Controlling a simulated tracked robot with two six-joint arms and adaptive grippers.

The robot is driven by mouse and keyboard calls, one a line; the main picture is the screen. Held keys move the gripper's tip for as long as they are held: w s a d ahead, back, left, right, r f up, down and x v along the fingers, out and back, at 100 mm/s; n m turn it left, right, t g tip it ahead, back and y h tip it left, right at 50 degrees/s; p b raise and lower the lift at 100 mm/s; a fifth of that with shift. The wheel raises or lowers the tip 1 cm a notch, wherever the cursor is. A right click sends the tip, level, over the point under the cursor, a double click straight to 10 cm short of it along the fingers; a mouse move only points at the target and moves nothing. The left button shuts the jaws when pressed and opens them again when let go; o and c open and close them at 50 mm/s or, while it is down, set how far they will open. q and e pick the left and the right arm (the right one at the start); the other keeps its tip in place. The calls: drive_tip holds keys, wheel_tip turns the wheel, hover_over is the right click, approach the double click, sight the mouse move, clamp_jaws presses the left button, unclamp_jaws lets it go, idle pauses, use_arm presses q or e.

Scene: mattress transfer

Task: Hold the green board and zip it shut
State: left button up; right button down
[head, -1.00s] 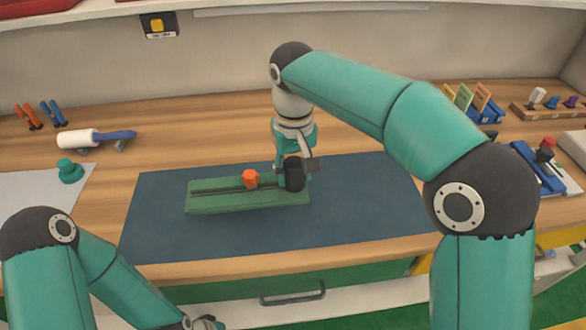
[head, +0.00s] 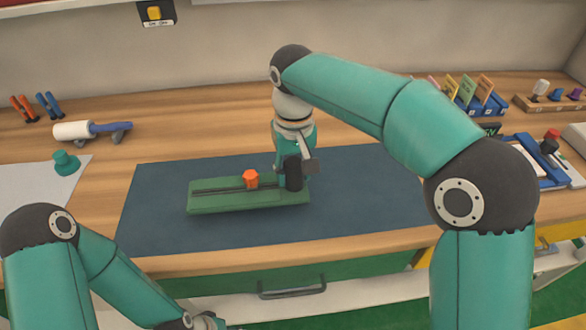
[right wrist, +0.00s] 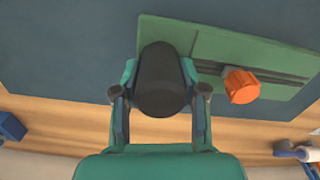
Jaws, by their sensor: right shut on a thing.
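The green board (head: 225,203) lies flat on the dark blue mat, with a dark track along it. An orange slider (head: 250,179) sits on the track near its middle; it also shows in the right wrist view (right wrist: 241,85). A black cylinder (head: 293,174) stands at the board's right end in the head view. My right gripper (right wrist: 159,103) is shut on the black cylinder, one finger on each side. My left gripper (head: 206,321) shows only in part at the bottom edge of the head view, and its fingers cannot be made out.
The blue mat (head: 370,190) is bare right of the board. A white roller with a blue handle (head: 75,130), a teal knob (head: 66,162) and orange and blue pliers stand left. Card racks (head: 480,98) and a blue-framed fixture (head: 545,160) stand right. A drawer handle (head: 291,287) is below the table edge.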

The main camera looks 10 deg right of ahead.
drive_tip(key=shift+f+b, duration=1.25)
drive_tip(key=shift+f, duration=0.65)
